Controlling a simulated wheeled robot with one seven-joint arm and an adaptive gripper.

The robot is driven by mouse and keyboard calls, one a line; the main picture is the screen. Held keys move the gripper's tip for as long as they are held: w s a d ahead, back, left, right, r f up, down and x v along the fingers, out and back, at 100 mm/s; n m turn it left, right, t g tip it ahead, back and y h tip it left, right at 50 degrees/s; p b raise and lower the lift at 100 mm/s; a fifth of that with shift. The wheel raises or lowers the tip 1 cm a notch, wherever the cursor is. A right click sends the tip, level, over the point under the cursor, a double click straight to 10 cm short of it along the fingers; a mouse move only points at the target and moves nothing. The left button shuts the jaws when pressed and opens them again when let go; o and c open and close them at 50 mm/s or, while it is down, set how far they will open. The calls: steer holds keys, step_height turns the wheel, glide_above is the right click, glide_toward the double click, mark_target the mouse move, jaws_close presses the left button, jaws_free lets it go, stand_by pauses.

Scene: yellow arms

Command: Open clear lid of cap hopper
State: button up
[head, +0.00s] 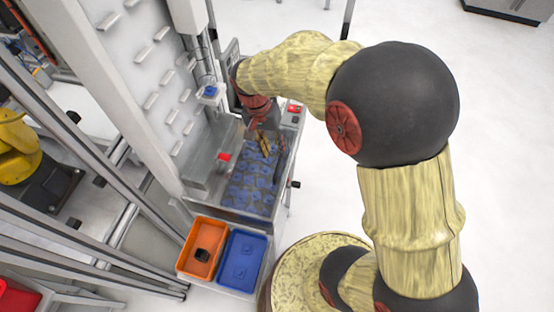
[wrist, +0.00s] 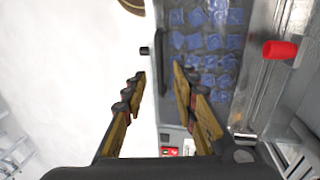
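The cap hopper (head: 213,206) is a grey metal box holding many blue caps (head: 250,185); the caps also fill the top of the wrist view (wrist: 207,40). The clear lid is hard to make out, and I cannot tell its exact position. A thin dark bar, perhaps a handle (wrist: 187,38), runs along the hopper's side in the wrist view. My gripper (head: 264,148) is over the back part of the hopper, pointing down. In the wrist view my gripper (wrist: 159,71) is open, its yellow fingers apart with nothing visibly held. The right fingertip appears close to the bar; contact is unclear.
A black knob (head: 295,184) sticks out at the hopper's right side. A red knob (head: 224,156) is at its left. An orange bin (head: 187,263) and a blue bin (head: 231,288) stand in front. A tall white conveyor rises left; floor at right is clear.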

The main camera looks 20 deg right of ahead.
mark_target(278, 164)
steer(key=f, duration=0.4)
steer(key=s+d+f+b, duration=0.1)
steer(key=f, duration=0.1)
steer(key=shift+f, duration=0.25)
steer(key=shift+c, duration=0.8)
jaws_close()
